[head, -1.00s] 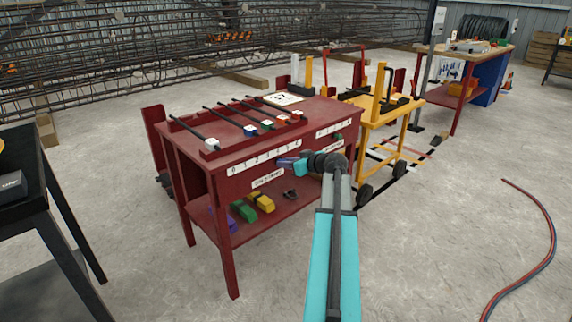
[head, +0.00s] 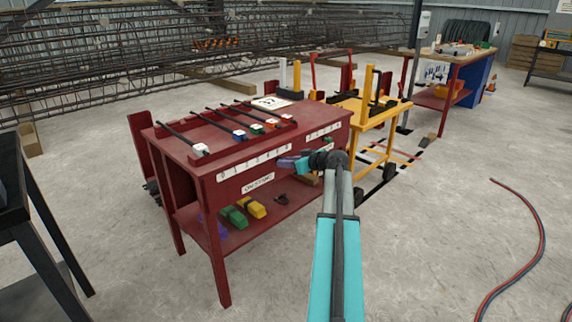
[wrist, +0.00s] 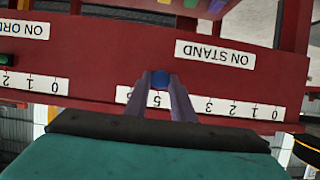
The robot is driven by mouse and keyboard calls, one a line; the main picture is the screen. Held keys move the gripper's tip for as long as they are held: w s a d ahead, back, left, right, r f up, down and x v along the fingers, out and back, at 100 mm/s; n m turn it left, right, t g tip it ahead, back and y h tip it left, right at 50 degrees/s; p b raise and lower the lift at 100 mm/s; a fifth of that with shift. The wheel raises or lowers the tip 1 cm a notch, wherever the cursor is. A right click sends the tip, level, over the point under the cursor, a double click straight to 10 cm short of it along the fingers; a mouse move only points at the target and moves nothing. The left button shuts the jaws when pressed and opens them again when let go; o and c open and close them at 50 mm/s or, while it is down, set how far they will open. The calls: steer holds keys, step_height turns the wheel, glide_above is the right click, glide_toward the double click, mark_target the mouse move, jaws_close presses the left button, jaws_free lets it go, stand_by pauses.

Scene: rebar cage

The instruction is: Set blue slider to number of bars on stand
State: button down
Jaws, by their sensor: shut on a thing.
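The blue slider (wrist: 160,79) sits on the front of the red stand (head: 222,205), at the "ON STAND" scale (head: 252,163). My gripper (wrist: 160,86) is shut on it, fingers either side. The wrist view is upside down; there the slider is close to the 5, and the 4 seems hidden behind a finger. In the head view my gripper (head: 284,163) covers the slider and the scale's high end. Several dark bars lie side by side on the stand top, with white (head: 201,149), blue (head: 239,135), green (head: 257,128) and orange (head: 272,123) end caps among them.
A second scale (head: 323,131) with a green slider (head: 328,139) is at the stand's right. Green (head: 233,216) and yellow (head: 251,207) items lie on the lower shelf. A yellow cart (head: 375,125) stands behind right. A black table (head: 20,210) is at left. Floor at right is mostly clear, with a hose (head: 540,240).

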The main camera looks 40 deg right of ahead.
steer(key=c, duration=1.5)
jaws_free()
steer(key=shift+s+r, duration=0.1)
steer(key=p+v, duration=0.2)
steer(key=v, duration=1.1)
steer(key=shift+s+r, duration=0.15)
steer(key=shift+s, duration=0.15)
steer(key=shift+a, duration=0.15)
